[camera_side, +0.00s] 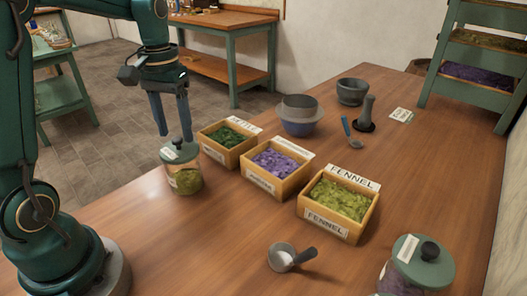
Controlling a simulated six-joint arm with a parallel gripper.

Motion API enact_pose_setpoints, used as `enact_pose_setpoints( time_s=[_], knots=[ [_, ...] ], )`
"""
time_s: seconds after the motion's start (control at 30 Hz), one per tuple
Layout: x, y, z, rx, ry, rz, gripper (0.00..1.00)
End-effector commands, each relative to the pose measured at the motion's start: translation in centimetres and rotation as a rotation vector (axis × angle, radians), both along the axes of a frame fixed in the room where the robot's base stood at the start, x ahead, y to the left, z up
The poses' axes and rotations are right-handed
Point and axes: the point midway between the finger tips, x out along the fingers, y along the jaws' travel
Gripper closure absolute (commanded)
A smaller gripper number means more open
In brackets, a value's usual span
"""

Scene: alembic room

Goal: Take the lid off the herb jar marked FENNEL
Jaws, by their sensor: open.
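A glass jar (186,181) with yellow-green herb stands on the left of the wooden table, its green lid (180,152) on. The lid has a dark knob and a pale label, too small to read; the herb matches that in the box marked FENNEL. My gripper (175,135) points down at the lid, its two fingers apart and empty. The fingertips look close to knob height; whether they straddle the knob or hang behind it I cannot tell. A second lidded jar (404,279) with purplish contents is at the front right, cut by the frame, its label unreadable.
Wooden boxes of herbs stand mid-table: a dark green one (222,154), a purple one (272,186) and one marked FENNEL (326,226). A small scoop (282,257) lies in front. A bowl (298,122), mortar (352,92) and pestle (366,113) are behind.

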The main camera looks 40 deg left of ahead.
Motion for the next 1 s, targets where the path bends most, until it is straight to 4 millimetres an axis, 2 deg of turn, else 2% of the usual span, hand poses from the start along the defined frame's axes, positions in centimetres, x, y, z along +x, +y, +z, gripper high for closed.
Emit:
enact_pose_setpoints(
  time_s=[0.13,0.4,0.43,0.5,0.57,0.6,1.0],
  knots=[
    [-0.05,-0.04,-1.2,-0.001,0.002,0.0,0.38],
    [-0.01,-0.03,-1.42,0.001,-0.001,-0.001,0.38],
    [-0.01,-0.03,-1.41,0.001,-0.001,-0.001,0.42],
    [-0.01,-0.03,-1.41,0.001,-0.001,-0.001,0.69],
    [-0.01,-0.03,-1.4,0.001,-0.001,-0.001,0.92],
    [-0.02,-0.04,-1.4,0.001,-0.001,-0.001,1.0],
    [0.02,-0.02,-1.02,0.002,-0.002,-0.001,1.0]
  ],
)
